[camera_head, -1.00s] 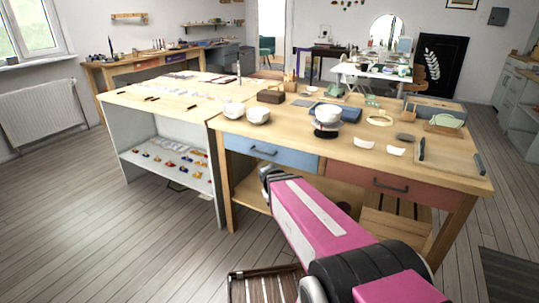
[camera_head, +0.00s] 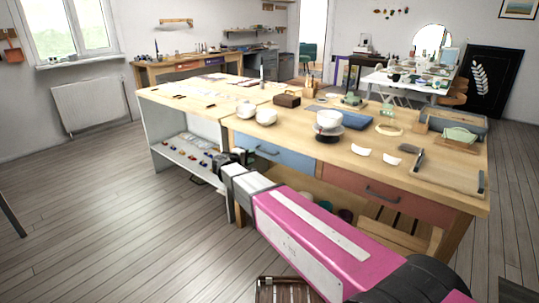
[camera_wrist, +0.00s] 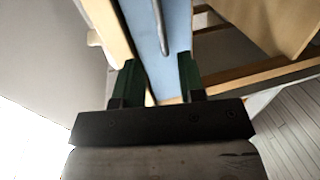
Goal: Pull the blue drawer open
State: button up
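The blue drawer (camera_head: 291,163) is under the left part of the wooden workbench top and looks shut. Its dark bar handle (camera_head: 267,152) shows clear of my arm. My gripper (camera_head: 226,158) is at the left end of the drawer front, by the bench's left leg, and partly covers that end. In the wrist view the blue drawer front (camera_wrist: 174,18) lies beyond the fingers, and the handle (camera_wrist: 160,28) runs down between their lines, ahead of the tips. My gripper (camera_wrist: 158,78) is open, with nothing between its fingers.
A red drawer (camera_head: 400,202) is to the right under the same bench top (camera_head: 340,145). White bowls (camera_head: 266,116) and other items stand on top. A white shelf unit (camera_head: 160,158) with small coloured items adjoins the left side.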

aim_at(264, 152)
jog(key=x, duration=1)
jog(key=shift+w+d+f, duration=0.1)
jog(key=shift+w+d, duration=0.05)
jog(key=shift+w, duration=0.05)
jog(key=shift+s, duration=0.1)
grip_shut()
